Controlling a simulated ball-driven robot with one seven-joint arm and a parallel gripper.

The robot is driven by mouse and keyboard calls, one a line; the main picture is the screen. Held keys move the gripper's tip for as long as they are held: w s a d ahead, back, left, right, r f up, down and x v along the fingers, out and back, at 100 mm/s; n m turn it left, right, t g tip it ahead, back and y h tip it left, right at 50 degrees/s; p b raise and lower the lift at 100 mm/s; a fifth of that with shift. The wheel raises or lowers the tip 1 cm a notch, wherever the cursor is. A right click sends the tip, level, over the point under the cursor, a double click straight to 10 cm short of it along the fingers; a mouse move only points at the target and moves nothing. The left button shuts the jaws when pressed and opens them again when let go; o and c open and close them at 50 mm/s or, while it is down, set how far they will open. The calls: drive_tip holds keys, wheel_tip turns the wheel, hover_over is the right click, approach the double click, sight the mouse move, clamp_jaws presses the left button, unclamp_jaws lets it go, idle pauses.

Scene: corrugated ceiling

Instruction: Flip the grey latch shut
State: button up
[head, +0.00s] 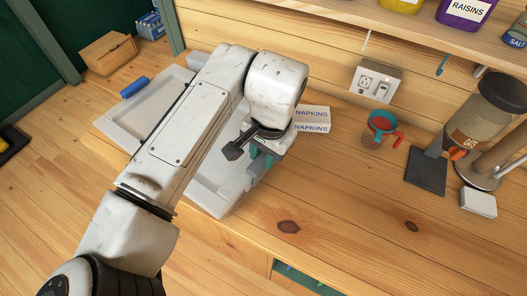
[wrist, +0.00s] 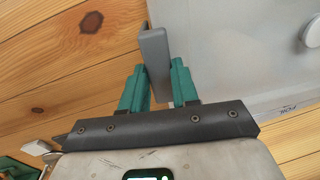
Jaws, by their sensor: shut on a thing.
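The grey latch (wrist: 153,46) is a flat plate at the edge of the white case (wrist: 215,55); in the wrist view it sticks up between my two teal fingers. My gripper (wrist: 157,66) is shut on it, one finger on each side. In the head view my gripper (head: 263,158) is at the case's right side, and a small grey part of the latch (head: 253,170) shows below the fingers. My arm hides much of the white case (head: 213,204) in that view. The join between latch and case is unclear.
Napkin boxes (head: 312,120) sit just behind my gripper. A red-handled cup (head: 380,130) and a tall dispenser (head: 480,120) stand farther right. A blue cylinder (head: 134,87) is at the case's left side. The front right of the wooden counter (head: 350,225) is clear.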

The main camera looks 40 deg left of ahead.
sight(259, 155)
drive_tip(key=shift+a+r, duration=0.1)
clamp_jaws()
drive_tip(key=shift+a+h+p, duration=0.4)
drive_tip(key=shift+a+h, duration=0.05)
drive_tip(key=shift+h, duration=0.35)
drive_tip(key=o, duration=1)
unclamp_jaws()
drive_tip(key=shift+c, duration=0.2)
wheel_tip(259, 155, up, 10)
drive_tip(key=b, duration=0.2)
drive_tip(key=shift+r+b, duration=0.25)
drive_tip(key=shift+b, duration=0.05)
drive_tip(key=shift+a, duration=0.1)
